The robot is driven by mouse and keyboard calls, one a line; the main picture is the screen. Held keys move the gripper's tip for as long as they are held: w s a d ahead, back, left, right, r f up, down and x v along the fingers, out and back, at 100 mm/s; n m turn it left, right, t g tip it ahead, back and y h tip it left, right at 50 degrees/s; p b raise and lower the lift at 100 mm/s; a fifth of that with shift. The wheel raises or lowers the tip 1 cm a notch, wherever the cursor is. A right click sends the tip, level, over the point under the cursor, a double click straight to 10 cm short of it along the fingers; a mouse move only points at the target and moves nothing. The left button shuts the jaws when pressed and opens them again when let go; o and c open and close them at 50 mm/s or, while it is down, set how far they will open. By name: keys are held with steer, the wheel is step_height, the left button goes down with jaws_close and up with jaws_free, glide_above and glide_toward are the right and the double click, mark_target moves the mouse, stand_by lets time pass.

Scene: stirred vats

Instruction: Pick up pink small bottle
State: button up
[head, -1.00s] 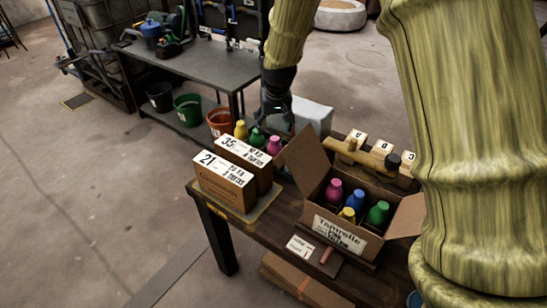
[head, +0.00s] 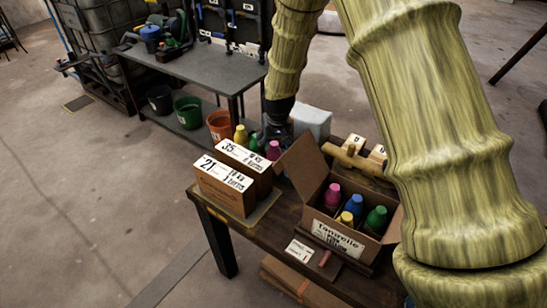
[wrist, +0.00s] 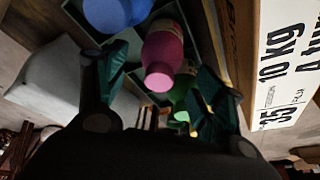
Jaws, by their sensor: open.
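A pink bottle (head: 273,150) stands behind the labelled boxes in the head view, with its lower part hidden. In the wrist view the pink bottle (wrist: 163,55) lies between the two green-padded fingers, clear of both. My gripper (wrist: 162,88) is open and empty; in the head view my gripper (head: 273,132) is just behind and above that bottle. A green bottle (wrist: 184,100) and a blue bottle (wrist: 116,12) are close by in the wrist view. Another pink bottle (head: 332,194) stands in the open carton.
Two labelled boxes (head: 224,186) stand in front of the bottles. A yellow bottle (head: 241,134) is to their left. The open carton (head: 337,236) with several bottles is at right. A white block (head: 312,121) stands behind.

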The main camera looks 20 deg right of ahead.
steer(key=shift+x, duration=1.2)
steer(key=shift+c, duration=0.4)
steer(key=c, duration=1.3)
jaws_close()
steer(key=shift+r, duration=0.15)
